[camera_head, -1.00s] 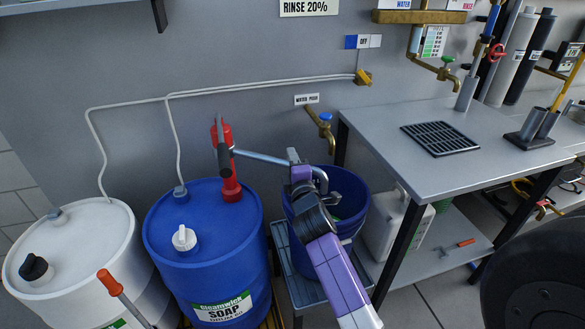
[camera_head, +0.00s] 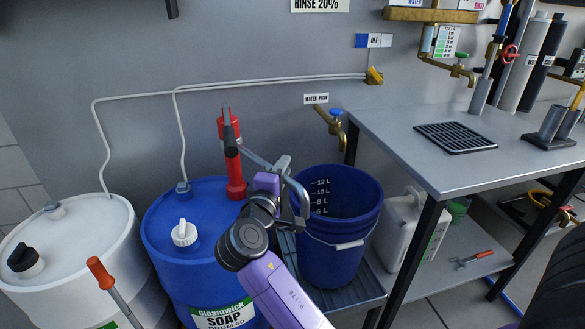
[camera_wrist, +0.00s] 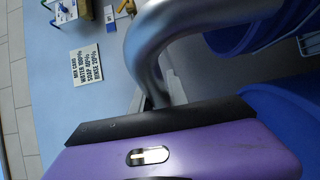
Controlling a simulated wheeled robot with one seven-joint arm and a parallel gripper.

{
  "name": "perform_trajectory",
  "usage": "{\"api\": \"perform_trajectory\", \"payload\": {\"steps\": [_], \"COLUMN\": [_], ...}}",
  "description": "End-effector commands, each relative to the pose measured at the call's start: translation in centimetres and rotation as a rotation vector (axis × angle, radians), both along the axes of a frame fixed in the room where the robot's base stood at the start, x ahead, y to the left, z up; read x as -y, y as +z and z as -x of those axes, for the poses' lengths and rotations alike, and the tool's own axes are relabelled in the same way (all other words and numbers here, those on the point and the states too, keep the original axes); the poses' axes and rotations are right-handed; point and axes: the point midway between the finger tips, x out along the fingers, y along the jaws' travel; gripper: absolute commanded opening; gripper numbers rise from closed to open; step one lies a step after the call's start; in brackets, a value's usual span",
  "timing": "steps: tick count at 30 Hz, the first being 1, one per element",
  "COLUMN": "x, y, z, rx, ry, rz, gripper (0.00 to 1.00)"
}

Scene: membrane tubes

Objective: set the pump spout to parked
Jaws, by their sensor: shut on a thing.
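The red hand pump (camera_head: 232,160) stands on top of the blue soap drum (camera_head: 205,222). Its grey metal spout (camera_head: 252,157) reaches right and toward the camera, partly hidden by my gripper. My gripper (camera_head: 279,172) is shut on the spout, left of the blue bucket (camera_head: 340,248). The spout's outer end appears near the bucket's left rim; whether it overlaps the opening is unclear. In the wrist view the curved silver spout (camera_wrist: 150,45) runs close in front of my purple wrist, and the fingertips are largely hidden.
A white drum (camera_head: 85,240) stands left of the blue one. The bucket is on a low grey stand (camera_head: 350,290), below a brass water tap (camera_head: 330,125). A white jerrycan (camera_head: 400,225) and a metal table (camera_head: 460,175) are to the right.

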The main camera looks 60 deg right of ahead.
Motion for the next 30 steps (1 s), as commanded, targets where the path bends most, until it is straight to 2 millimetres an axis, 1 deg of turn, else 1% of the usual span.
{"api": "perform_trajectory", "payload": {"steps": [1, 6, 12, 19, 30], "x": [-1.0, -3.0, -4.5, -5.2, -5.4], "y": [-0.1, 0.0, -0.1, -0.1, -0.1], "z": [-0.6, -1.3, -2.0, -2.4, -2.6], "rx": [-0.001, -0.002, -0.003, -0.004, -0.004], "ry": [-0.028, -0.136, -0.222, -0.264, -0.262], "rz": [-0.001, -0.001, -0.002, -0.003, -0.003], "gripper": [0.0, 0.0, 0.0, 0.0, 0.0]}}
